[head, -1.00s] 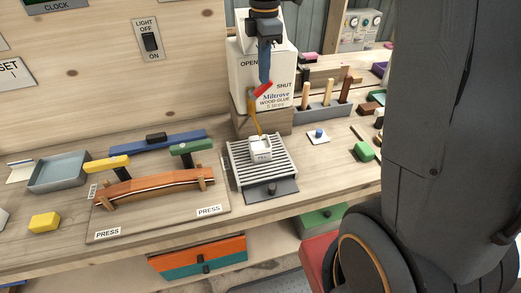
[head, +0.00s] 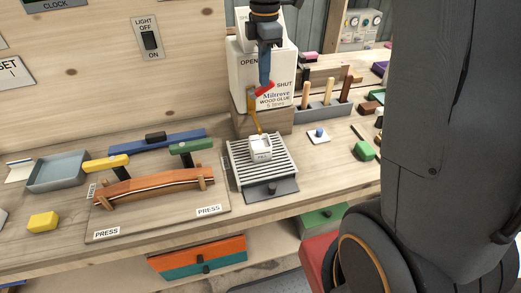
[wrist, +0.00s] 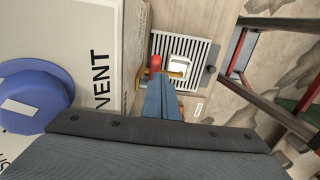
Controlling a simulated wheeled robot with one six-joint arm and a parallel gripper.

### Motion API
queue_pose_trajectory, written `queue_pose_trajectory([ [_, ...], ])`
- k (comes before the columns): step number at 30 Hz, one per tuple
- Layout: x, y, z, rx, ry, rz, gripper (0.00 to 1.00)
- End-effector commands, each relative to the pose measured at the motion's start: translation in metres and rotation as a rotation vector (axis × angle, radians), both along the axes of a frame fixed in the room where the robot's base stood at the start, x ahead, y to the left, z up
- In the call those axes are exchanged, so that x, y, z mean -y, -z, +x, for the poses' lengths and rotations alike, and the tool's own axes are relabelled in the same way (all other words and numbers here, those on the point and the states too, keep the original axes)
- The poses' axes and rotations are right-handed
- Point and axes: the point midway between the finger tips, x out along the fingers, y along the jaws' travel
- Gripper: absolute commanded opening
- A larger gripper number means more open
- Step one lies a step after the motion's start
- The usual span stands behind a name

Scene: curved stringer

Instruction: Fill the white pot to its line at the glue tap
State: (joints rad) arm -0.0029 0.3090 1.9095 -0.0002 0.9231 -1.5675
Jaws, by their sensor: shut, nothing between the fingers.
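The white pot (head: 260,149) stands upright on a slatted grate in front of the glue container (head: 262,75), which is marked OPEN and SHUT. The tap's red handle (head: 264,90) is tilted, its right end higher. Below it is the amber spout (head: 252,104), and a thin amber strand runs down to the pot. My gripper (head: 265,82) points down, shut and empty, at the red handle. In the wrist view its blue fingers (wrist: 158,85) end close to the red handle (wrist: 156,62); contact is unclear. The pot (wrist: 181,65) is beyond. The pot's line and level are too small to read.
The slatted grate (head: 245,174) sits on the bench. A clamped curved wooden strip (head: 150,187) lies left of it. A blue cap (wrist: 33,96) tops the container near my wrist.

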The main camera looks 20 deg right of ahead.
Motion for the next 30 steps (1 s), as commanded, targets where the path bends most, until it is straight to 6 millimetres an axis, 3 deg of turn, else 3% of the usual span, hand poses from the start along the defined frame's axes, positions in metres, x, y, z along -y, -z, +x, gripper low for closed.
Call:
queue_pose_trajectory([
  [9,0.0,0.031,-0.003,-0.014,0.0,0.001,0.0],
  [14,0.0,0.024,-0.001,-0.003,0.0,0.001,0.0],
  [25,0.004,-0.014,0.004,0.014,0.004,-0.003,0.0],
  [30,0.002,-0.016,0.003,0.009,0.001,-0.002,0.0],
])
